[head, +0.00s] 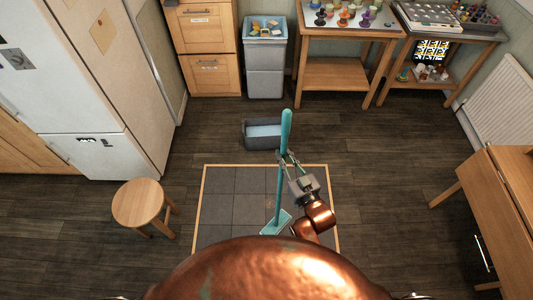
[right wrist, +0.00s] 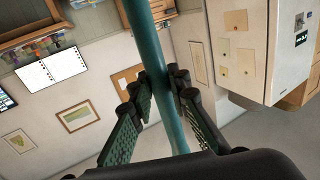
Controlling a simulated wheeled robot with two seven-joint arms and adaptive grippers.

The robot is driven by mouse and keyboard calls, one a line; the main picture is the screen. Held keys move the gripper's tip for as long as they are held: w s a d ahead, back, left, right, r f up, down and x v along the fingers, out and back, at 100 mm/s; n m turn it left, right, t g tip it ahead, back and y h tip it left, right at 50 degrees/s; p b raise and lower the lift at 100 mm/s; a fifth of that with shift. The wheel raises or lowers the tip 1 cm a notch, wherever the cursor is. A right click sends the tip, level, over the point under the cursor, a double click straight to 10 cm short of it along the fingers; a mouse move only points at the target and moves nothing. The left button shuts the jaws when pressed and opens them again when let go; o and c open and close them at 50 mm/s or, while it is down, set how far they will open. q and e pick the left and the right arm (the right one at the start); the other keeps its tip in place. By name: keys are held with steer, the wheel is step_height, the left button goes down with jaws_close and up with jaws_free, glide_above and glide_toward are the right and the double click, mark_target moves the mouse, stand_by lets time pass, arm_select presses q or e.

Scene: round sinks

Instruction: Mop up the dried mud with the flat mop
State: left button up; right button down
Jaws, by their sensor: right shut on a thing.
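The teal flat mop (head: 285,130) stands nearly upright in the head view, its handle leaning slightly right at the top. Its flat head (head: 275,222) is over the grey tiled patch (head: 222,205), close to my body. I cannot tell whether the head touches the tiles. My right gripper (head: 286,162) is shut on the mop handle around its middle. In the right wrist view the handle (right wrist: 150,60) passes between the fingers (right wrist: 160,96). My left gripper is out of view.
A grey bucket with pale blue water (head: 264,131) stands just beyond the tiles. A round wooden stool (head: 139,203) is at left, near the fridge (head: 85,150). A wooden table (head: 500,215) is at right.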

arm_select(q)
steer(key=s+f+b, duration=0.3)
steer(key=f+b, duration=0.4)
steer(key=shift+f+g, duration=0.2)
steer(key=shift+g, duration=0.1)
arm_select(e)
steer(key=w+a+f+n+y, duration=0.1)
steer(key=w+a+f, duration=0.1)
steer(key=f, duration=0.3)
steer(key=w+a+f+n+g+y, duration=0.1)
steer(key=w+a+f, duration=0.2)
steer(key=f, duration=0.3)
steer(key=shift+a+f+y, duration=0.2)
steer(key=shift+a+y, duration=0.2)
steer(key=shift+a, duration=0.3)
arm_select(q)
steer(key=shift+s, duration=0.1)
